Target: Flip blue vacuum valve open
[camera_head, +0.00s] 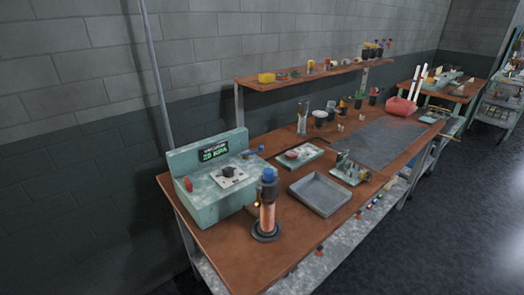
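A pale green vacuum console (204,207) stands at the near left end of the wooden bench. Its lit display (213,153) shows a green reading that looks like 29 kPa. On the console are a red switch or lever (189,185) and a black knob (229,172) on a white plate. A small blue fitting (260,149) shows at the console's right side; it may be the blue vacuum valve, and its handle position is too small to tell. Neither of my grippers is in view.
A copper-coloured column (267,215) with a blue top stands upright on a round black base in front of the console. An empty grey tray (302,200) lies to its right. A shelf (300,78) with small items runs above the bench. The bench's front left corner is clear.

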